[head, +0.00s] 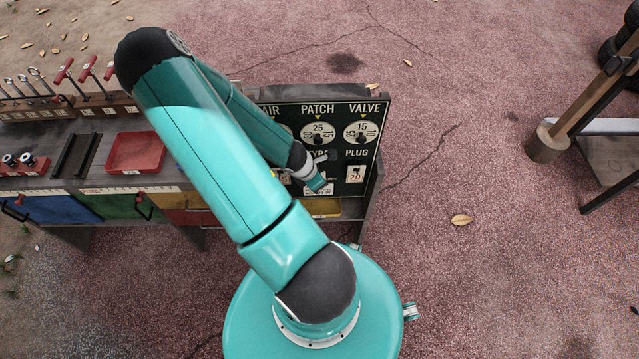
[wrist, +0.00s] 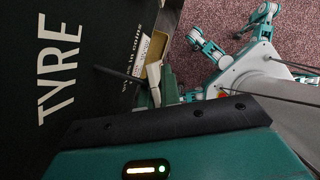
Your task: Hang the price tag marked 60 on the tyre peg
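The dark price board (head: 372,150) stands upright, with headings including PATCH, VALVE, TYRE and PLUG. In the wrist view the TYRE lettering (wrist: 58,70) is large on the board. A thin dark rod beside it, apparently the tyre peg (wrist: 112,72), points toward my fingers. My gripper (head: 318,180) is in front of the TYRE space and covers part of it. In the wrist view my green fingers (wrist: 166,90) show nearly edge-on. A pale sliver (wrist: 154,76) lies at them, perhaps a tag's edge. No number 60 is readable, and the finger gap is unclear.
A yellow tray (head: 326,208) sits below the board. The cart to the left carries a red tray (head: 136,152), red-handled tools (head: 88,68) and coloured drawers. A post with a wooden foot (head: 546,143) stands at right. The ground right of the board is open.

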